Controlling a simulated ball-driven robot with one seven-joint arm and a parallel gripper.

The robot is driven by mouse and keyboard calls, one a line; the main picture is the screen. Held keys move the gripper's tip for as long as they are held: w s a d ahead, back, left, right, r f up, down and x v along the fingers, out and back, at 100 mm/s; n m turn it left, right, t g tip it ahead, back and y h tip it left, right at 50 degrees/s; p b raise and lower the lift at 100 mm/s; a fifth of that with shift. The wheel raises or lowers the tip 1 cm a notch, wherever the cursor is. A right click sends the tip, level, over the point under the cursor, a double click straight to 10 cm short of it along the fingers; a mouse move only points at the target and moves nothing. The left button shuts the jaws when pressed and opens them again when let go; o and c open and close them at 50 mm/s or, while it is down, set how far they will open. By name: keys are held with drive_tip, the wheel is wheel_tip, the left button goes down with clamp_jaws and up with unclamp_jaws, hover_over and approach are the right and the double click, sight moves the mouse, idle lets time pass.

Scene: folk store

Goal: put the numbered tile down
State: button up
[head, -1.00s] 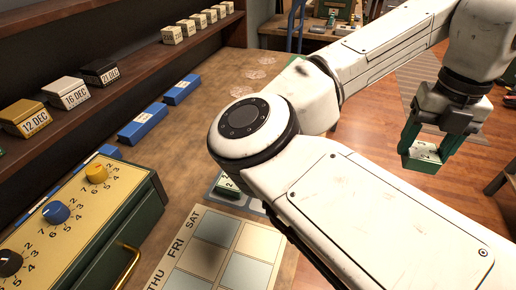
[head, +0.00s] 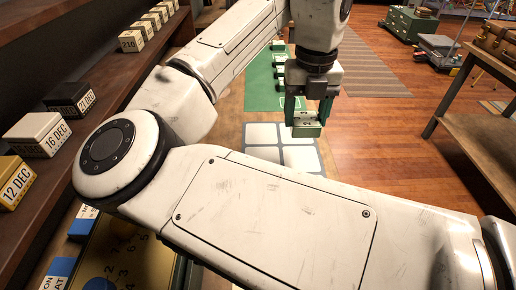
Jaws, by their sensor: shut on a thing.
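The numbered tile (head: 307,129) is a small block with a green front and a pale top. It is between the two green fingers of my gripper (head: 308,115), which is shut on it. Its number is too small to read. My gripper points down near the right edge of a board with pale square cells (head: 262,134). The tile overlaps the board's upper right part in the picture, and I cannot tell its height above it. My arm hides the near part of the board.
A green mat (head: 258,98) with several small green blocks (head: 279,59) lies beyond the board. A shelf at left holds date boxes, one marked 16 DEC (head: 37,134). Open wooden floor (head: 385,130) and a wooden table (head: 482,85) are at right.

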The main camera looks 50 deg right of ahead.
drive_tip(key=w+a+f, duration=0.1)
drive_tip(key=w+f, duration=0.1)
drive_tip(key=w+a+f, duration=0.3)
drive_tip(key=w+f, duration=0.1)
drive_tip(key=f, duration=0.1)
drive_tip(key=shift+w+a+b, duration=0.25)
drive_tip(key=shift+w+b, duration=0.05)
drive_tip(key=shift+w, duration=0.1)
drive_tip(key=shift+w+a+f, duration=0.1)
drive_tip(key=shift+f, duration=0.8)
drive_tip(key=shift+w+a+f, duration=0.1)
drive_tip(key=shift+f, duration=0.8)
drive_tip(key=shift+f, duration=0.2)
drive_tip(key=o, duration=1.2)
drive_tip(key=shift+c, duration=0.2)
wheel_tip(320, 180, up, 12)
drive_tip(key=shift+r+p, duration=0.2)
drive_tip(key=shift+p, duration=0.2)
